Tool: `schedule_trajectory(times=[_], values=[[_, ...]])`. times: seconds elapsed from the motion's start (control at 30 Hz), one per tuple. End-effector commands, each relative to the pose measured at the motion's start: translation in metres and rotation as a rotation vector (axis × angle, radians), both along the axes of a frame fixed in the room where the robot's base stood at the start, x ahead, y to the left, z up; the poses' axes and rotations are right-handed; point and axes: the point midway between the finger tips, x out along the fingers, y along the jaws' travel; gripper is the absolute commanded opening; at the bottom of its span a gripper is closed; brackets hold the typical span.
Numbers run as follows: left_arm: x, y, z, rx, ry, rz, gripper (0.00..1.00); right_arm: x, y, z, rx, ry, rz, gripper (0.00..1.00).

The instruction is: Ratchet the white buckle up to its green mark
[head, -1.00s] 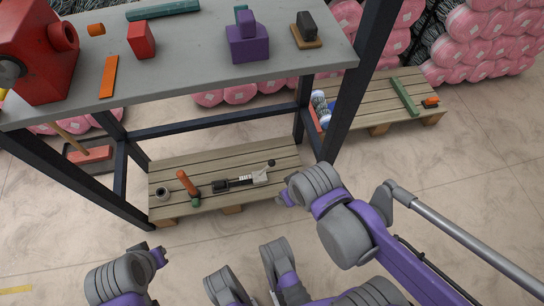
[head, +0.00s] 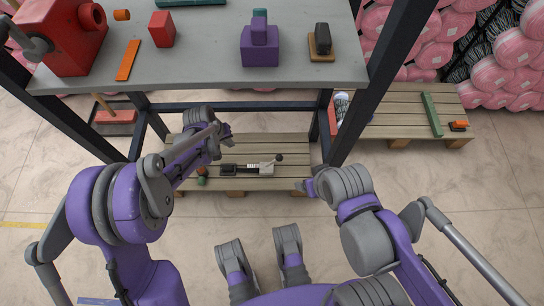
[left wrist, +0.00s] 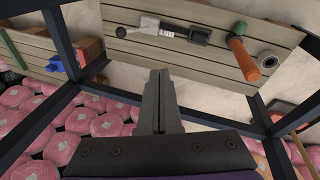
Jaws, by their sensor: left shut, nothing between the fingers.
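In the left wrist view the white buckle (left wrist: 150,25) is near the top, beyond my fingertips. I cannot make out a green mark. My left gripper (head: 226,130) is above the pallet, left of and apart from the buckle. Its fingers (left wrist: 160,72) are together and empty. My right gripper (head: 309,187) is right of the buckle, at the pallet's near right corner; its fingers are unclear.
The grey bench top (head: 205,68) overhangs the pallet on dark legs (head: 398,70). An orange-handled tool (left wrist: 243,60) and a grey ring (left wrist: 268,59) lie on the pallet past the black block. A second pallet (head: 395,123) stands right. The near floor is open.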

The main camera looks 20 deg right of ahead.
Motion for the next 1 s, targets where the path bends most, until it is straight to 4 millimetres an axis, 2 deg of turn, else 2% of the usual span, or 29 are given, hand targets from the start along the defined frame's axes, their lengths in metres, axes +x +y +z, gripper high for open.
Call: schedule_trajectory(times=[0.03, 0.1, 0.3, 0.4, 0.67, 1.0], values=[[0.006, -0.014, -0.018, -0.011, 0.013, -0.009, 0.00, -0.001, 0.000, 0.006, 0.000, -0.002, 0.000, 0.73], [0.011, -0.030, -0.043, -0.024, 0.031, -0.015, 0.00, -0.001, 0.000, 0.010, 0.000, -0.003, 0.000, 0.73], [0.011, -0.066, -0.106, -0.054, 0.077, -0.032, 0.00, -0.002, 0.000, 0.019, 0.000, -0.006, 0.000, 0.73], [0.008, -0.076, -0.125, -0.062, 0.091, -0.037, 0.00, -0.002, 0.000, 0.021, 0.000, -0.007, 0.000, 0.73], [0.006, -0.086, -0.150, -0.067, 0.100, -0.039, 0.00, -0.002, 0.000, 0.018, 0.000, -0.006, 0.000, 0.73], [0.008, -0.107, -0.217, -0.066, 0.099, -0.040, 0.00, 0.000, 0.000, 0.002, 0.000, -0.001, 0.000, 0.73]])
